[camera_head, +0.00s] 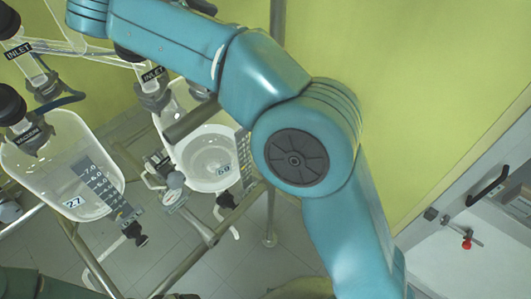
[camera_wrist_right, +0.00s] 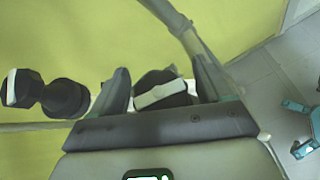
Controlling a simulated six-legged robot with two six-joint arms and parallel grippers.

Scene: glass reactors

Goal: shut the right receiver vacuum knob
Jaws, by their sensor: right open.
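The right receiver (camera_head: 222,178), a clear glass vessel marked 60, hangs below my right arm in the head view. The arm crosses in front of its top, and I cannot make out its vacuum knob there. In the right wrist view my right gripper (camera_wrist_right: 160,72) is open. A black knob or cap (camera_wrist_right: 158,80) with a white band lies in line with the gap between its fingers. I cannot tell whether the fingers touch it, and the band's lettering is unreadable. My right gripper is not clear in the head view. My left gripper is not in view.
A left receiver (camera_head: 45,160), marked 27, has a black cap (camera_head: 8,103) and a VACUUM label. A metal frame (camera_head: 180,270) stands around the vessels. In the wrist view another black knob (camera_wrist_right: 65,98) is left of the gripper. A door (camera_head: 460,240) is at right.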

